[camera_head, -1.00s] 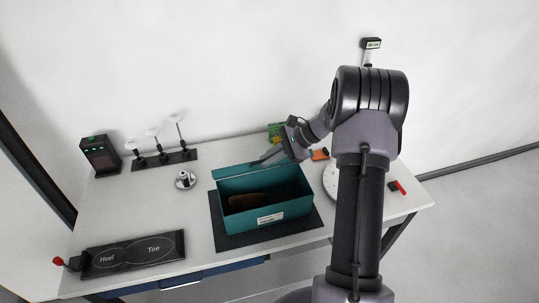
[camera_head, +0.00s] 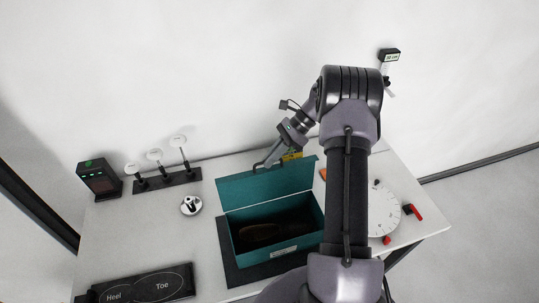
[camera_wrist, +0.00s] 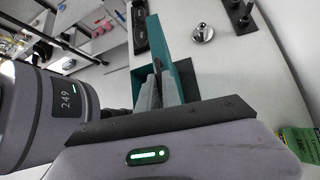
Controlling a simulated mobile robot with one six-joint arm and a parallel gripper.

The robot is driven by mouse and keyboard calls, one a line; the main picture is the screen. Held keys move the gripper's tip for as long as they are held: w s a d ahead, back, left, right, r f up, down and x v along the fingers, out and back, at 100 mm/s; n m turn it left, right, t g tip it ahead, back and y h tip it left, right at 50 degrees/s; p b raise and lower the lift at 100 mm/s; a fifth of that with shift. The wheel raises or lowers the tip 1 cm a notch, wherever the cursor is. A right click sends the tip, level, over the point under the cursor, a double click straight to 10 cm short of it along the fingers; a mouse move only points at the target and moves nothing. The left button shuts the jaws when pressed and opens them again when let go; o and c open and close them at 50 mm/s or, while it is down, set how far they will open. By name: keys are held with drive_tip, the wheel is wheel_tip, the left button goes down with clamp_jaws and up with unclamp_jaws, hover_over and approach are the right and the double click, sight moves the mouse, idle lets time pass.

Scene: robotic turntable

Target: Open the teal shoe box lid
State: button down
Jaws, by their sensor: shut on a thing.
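The teal shoe box (camera_head: 275,256) sits on a dark mat with its top open and a brown shoe (camera_head: 268,234) inside. Its teal lid (camera_head: 265,188) stands steeply raised along the back edge of the box. My gripper (camera_head: 262,167) is at the lid's upper edge, near its middle, shut on it. In the wrist view my gripper's fingers (camera_wrist: 158,84) are close together at the teal lid (camera_wrist: 186,80). The exact contact is hard to see.
A round silver piece (camera_head: 191,205) and a black rack with white discs (camera_head: 166,182) stand left of the box. A black Heel/Toe pad (camera_head: 142,286) lies at front left. A white round dial (camera_head: 384,212) is at right, partly behind my arm.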

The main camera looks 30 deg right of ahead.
drive_tip(key=shift+w+f, duration=0.1)
idle(0.4)
drive_tip(key=c, duration=1.5)
unclamp_jaws()
drive_tip(key=shift+d, duration=0.1)
drive_tip(key=p+v, duration=0.1)
drive_tip(key=v, duration=1.6)
drive_tip(key=shift+d+r+p, duration=0.15)
drive_tip(key=shift+r+p, duration=0.05)
drive_tip(key=shift+p, duration=0.15)
